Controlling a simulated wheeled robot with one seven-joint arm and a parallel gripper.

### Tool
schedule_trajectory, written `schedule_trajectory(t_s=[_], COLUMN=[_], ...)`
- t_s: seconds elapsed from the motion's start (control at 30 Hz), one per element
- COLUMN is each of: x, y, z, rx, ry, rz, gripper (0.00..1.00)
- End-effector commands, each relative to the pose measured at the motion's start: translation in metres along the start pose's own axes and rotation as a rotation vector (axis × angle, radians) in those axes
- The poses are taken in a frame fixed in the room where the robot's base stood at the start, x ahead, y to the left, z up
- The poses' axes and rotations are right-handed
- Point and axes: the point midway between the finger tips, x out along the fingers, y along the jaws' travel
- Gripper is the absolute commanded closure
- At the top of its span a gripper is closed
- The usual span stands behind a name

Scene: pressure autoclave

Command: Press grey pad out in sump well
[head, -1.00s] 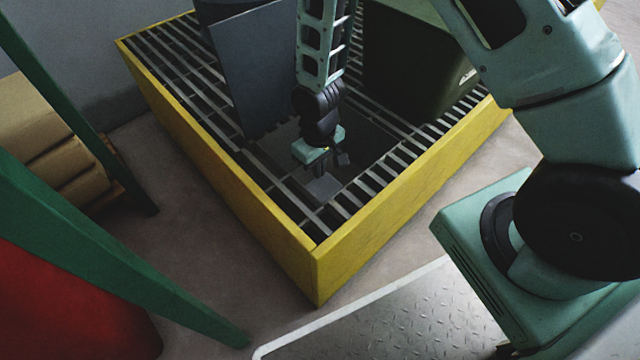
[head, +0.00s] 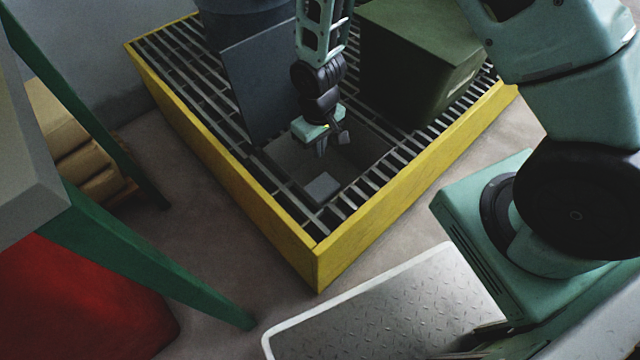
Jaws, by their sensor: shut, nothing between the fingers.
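The grey pad (head: 322,188) is a small flat grey square in the sump well, near the front corner of the grating. The sump well (head: 290,158) is a dark square opening in the grating inside the yellow-walled bund. My gripper (head: 322,152) points down over the well, behind the pad in the picture and apart from it. Its fingers are small and dark, closed together with nothing held. The pad's top face shows clear of the gripper.
A dark grey panel (head: 258,85) stands upright at the well's left edge. A dark green box (head: 415,65) sits on the grating at the right. The yellow bund wall (head: 220,185) surrounds the grating (head: 185,85). A green-legged table (head: 150,255) stands at the left.

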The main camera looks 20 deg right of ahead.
Motion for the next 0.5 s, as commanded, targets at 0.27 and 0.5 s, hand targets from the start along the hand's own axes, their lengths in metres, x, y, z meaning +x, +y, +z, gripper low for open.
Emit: schedule_trajectory(t_s=[0.27,0.5], x=[-0.032,-0.050], y=[0.000,0.000], z=[0.000,0.000], rx=[0.000,-0.001], ry=[0.000,0.000], rz=[0.000,0.000], gripper=[1.00,1.00])
